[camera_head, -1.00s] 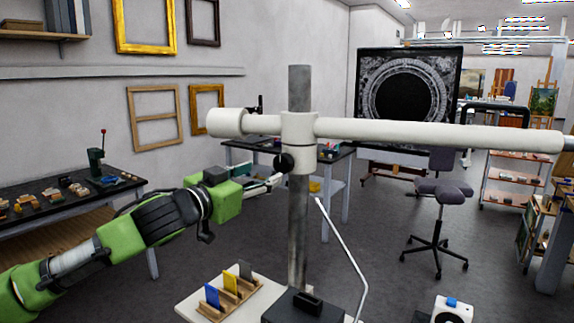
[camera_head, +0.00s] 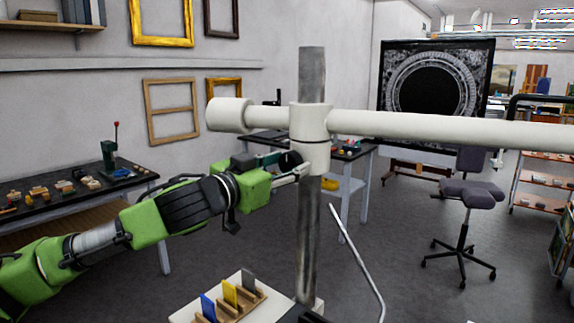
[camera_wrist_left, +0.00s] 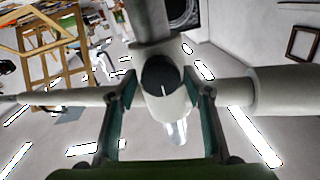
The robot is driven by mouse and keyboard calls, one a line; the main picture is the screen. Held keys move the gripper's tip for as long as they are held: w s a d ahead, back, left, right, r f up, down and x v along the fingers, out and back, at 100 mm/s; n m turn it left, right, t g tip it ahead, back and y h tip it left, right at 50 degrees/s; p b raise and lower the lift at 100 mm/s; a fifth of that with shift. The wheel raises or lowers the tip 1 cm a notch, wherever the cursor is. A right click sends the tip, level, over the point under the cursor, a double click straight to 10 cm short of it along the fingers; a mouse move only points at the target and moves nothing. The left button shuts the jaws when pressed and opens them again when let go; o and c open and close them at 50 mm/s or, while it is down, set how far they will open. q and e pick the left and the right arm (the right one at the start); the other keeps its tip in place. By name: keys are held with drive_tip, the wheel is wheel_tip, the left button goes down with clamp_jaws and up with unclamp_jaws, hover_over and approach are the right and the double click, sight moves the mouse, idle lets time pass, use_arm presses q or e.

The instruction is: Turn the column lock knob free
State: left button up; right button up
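The black column lock knob (camera_head: 290,161) sits on the white collar (camera_head: 317,150) of the grey metal column (camera_head: 311,240). In the left wrist view the round knob (camera_wrist_left: 161,76) faces me with a thin white mark on it. My left gripper (camera_head: 287,171) comes in from the left at the height of the knob. In the left wrist view its two fingers (camera_wrist_left: 162,92) stand apart on either side of the knob, with gaps showing, so it is open. My right gripper is not in view.
A long white boom (camera_head: 440,128) crosses the collar, with a thick white end (camera_head: 229,114) above my left arm. A thin bent metal rod (camera_head: 356,260) rises at the right of the column. Below stands a wooden rack (camera_head: 240,302) with coloured cards.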

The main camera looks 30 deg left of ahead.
use_arm(q)
drive_tip(key=c, duration=0.7)
drive_tip(key=shift+o, duration=0.2)
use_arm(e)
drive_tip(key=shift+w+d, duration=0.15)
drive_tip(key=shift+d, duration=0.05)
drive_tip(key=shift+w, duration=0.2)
